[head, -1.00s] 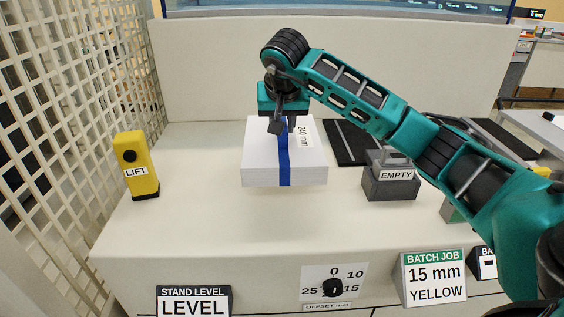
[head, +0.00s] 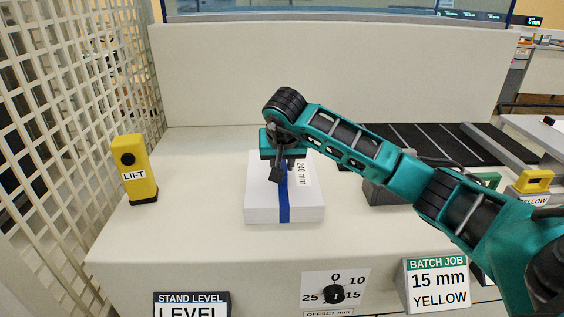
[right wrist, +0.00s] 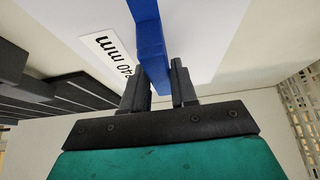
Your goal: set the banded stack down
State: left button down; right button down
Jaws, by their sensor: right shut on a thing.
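The banded stack (head: 262,203) is a white block of paper with a blue band around its middle and a "240 mm" label on top. It is at the middle of the pale counter (head: 190,235) in the head view. My right gripper (head: 284,172) is above it, shut on the blue band (right wrist: 149,45), which passes between the fingers in the right wrist view. The stack looks level. I cannot tell whether its underside touches the counter. My left gripper is not in view.
A yellow LIFT post (head: 135,170) stands at the left beside a white lattice (head: 90,100). A grey block (head: 383,192) and dark slatted rollers (head: 430,143) are to the right, partly behind my arm. An offset dial (head: 333,293) and a BATCH JOB sign (head: 436,285) are at the front.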

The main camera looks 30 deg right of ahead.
jog(key=c, duration=1.4)
grip_release()
jog(key=o, duration=0.5)
pick_arm(q)
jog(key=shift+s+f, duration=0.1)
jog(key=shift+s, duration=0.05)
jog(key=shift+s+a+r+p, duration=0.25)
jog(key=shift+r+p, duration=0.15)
jog(key=shift+p, duration=0.5)
pick_arm(e)
jog(key=v, duration=1.2)
jog(key=shift+a, duration=0.1)
